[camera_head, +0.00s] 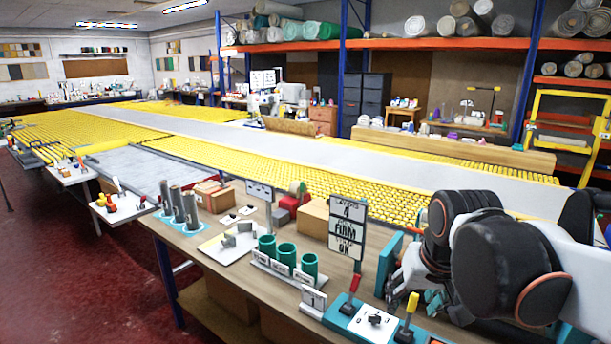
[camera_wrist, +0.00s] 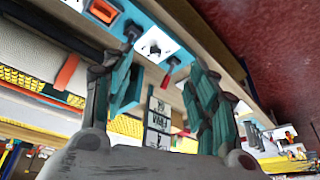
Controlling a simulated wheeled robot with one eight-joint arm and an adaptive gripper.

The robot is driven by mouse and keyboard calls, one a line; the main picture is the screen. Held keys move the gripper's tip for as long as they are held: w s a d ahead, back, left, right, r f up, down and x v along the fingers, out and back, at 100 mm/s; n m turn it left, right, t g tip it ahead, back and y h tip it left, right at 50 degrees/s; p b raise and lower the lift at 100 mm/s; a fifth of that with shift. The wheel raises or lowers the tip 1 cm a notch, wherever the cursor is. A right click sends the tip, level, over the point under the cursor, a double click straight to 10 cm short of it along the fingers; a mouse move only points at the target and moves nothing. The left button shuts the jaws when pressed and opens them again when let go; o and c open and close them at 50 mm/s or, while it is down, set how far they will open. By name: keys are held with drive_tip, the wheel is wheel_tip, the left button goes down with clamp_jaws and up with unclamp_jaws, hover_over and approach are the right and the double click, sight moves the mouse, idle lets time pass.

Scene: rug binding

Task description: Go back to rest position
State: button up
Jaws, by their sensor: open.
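My gripper (camera_head: 418,290) is at the lower right of the head view, over the right end of the wooden workbench (camera_head: 345,262). Its dark arm links hide part of the bench behind it. In the wrist view my gripper (camera_wrist: 160,65) has its two grey-and-teal fingers spread wide apart. I see nothing held between them. The teal-and-white control panel (camera_wrist: 158,45) shows beyond the fingertips, and the sign reading "FIRM" and "OK" (camera_wrist: 158,122) shows between the fingers, farther off.
The control panel (camera_head: 374,320) with red and yellow levers is close to my gripper. The sign (camera_head: 347,228), green cups (camera_head: 286,254) and grey cylinders (camera_head: 178,206) stand along the bench. A long yellow roller table (camera_head: 330,185) lies behind. Red floor (camera_head: 60,270) is open at left.

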drive_tip(key=s+f+n+t, duration=0.1)
drive_tip(key=s+f+t, duration=0.1)
drive_tip(key=s, duration=1)
drive_tip(key=shift+f, duration=0.65)
drive_tip(key=shift+w, duration=0.1)
drive_tip(key=shift+a+t, duration=0.25)
drive_tip(key=shift+t, duration=0.05)
